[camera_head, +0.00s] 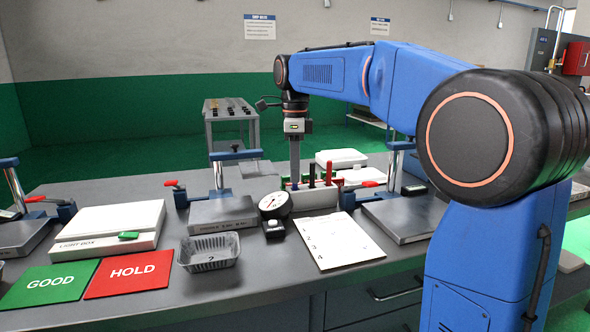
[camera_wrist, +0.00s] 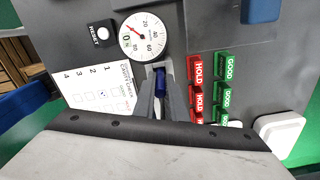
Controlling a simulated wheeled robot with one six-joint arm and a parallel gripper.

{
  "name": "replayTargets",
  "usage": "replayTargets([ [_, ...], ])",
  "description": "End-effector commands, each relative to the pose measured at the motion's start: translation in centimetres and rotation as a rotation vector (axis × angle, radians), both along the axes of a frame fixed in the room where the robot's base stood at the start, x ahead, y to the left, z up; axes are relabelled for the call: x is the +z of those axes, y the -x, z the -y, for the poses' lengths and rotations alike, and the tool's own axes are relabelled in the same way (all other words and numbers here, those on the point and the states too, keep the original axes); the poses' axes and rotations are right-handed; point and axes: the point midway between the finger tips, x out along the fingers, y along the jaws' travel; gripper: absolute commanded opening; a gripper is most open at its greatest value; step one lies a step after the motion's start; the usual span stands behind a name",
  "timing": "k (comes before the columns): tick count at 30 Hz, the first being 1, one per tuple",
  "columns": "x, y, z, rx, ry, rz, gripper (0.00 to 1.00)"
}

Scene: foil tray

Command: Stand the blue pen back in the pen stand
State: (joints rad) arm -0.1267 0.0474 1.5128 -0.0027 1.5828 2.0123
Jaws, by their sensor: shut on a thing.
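My gripper (camera_head: 295,176) points straight down over the left end of the grey pen stand (camera_head: 318,200) in the head view. In the wrist view my gripper (camera_wrist: 160,88) is shut on the blue pen (camera_wrist: 160,78), whose dark blue end shows between the fingers. In the head view I cannot make out the blue pen, nor tell whether its lower end is inside the stand. A black pen (camera_head: 312,174) and a red pen (camera_head: 328,171) stand upright in the stand, to the right of my fingers. In the wrist view my gripper body hides most of the stand.
A round dial gauge (camera_head: 275,205) stands close to the left of the stand. A numbered paper card (camera_head: 336,241) lies in front. Red HOLD (camera_wrist: 196,70) and green GOOD blocks (camera_wrist: 224,66) are behind. A foil tray (camera_head: 209,253) sits at front left.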

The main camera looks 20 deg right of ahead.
Motion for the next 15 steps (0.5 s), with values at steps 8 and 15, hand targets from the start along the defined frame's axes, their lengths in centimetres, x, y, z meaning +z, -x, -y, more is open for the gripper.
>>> replayTargets([
  [8, -0.42, 0.00, 0.00, 0.000, 0.000, 0.000, 0.00],
  [15, -0.43, 0.00, 0.00, 0.000, 0.000, 0.000, 0.00],
])
